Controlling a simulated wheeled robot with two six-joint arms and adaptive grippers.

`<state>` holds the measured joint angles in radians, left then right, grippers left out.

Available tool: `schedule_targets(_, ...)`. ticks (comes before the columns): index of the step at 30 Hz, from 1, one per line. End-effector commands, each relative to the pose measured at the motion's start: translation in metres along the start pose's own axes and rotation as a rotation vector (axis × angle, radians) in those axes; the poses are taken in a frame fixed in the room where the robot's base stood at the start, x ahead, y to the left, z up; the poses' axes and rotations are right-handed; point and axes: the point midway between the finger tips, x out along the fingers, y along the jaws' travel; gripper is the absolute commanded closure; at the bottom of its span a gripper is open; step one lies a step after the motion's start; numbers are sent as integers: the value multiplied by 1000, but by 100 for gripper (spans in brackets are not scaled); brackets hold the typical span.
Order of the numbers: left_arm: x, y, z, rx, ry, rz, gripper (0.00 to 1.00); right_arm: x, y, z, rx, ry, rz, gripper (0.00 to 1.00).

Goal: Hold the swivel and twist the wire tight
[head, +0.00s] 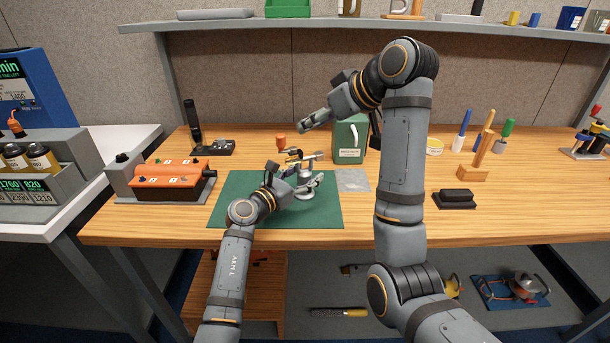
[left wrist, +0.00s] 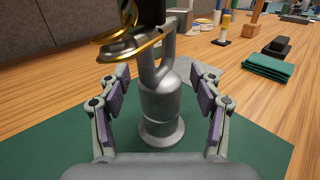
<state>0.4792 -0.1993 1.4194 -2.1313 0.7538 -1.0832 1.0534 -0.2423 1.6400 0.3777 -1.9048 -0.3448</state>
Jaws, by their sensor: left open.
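The swivel (left wrist: 160,100) is a grey metal body, upright on a round base on the green mat (head: 235,205). It also shows in the head view (head: 306,180), partly hidden by my left gripper. Brass-coloured wire (left wrist: 130,50) loops at its top, partly behind a dark part at the upper frame edge. My left gripper (left wrist: 160,118) is open, with one finger on each side of the swivel body and visible gaps between. My right gripper (head: 306,125) is above and behind the swivel, apart from it; I cannot tell whether its fingers are open.
An orange-topped console (head: 170,174) stands left of the mat. A green box (head: 349,140) and a grey sheet (head: 352,181) are right of the swivel. A black block (head: 455,198) and wooden stand (head: 474,172) lie farther right. The front wood strip is clear.

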Motion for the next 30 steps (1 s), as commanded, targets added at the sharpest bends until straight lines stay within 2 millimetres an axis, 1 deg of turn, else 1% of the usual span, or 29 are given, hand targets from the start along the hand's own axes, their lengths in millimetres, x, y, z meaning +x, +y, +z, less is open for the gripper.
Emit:
schedule_targets(1, 0, 0, 0, 0, 0, 0, 38, 0, 0, 0, 0, 0, 0, 62)
schedule_targets(2, 0, 0, 0, 0, 0, 0, 42, 0, 0, 0, 0, 0, 0, 62)
schedule_targets(12, 0, 0, 0, 0, 0, 0, 88, 0, 0, 0, 0, 0, 0, 62)
schedule_targets(15, 0, 0, 0, 0, 0, 0, 100, 0, 0, 0, 0, 0, 0, 62)
schedule_targets(30, -1, 0, -1, 0, 1, 0, 100, 0, 0, 0, 0, 0, 0, 62)
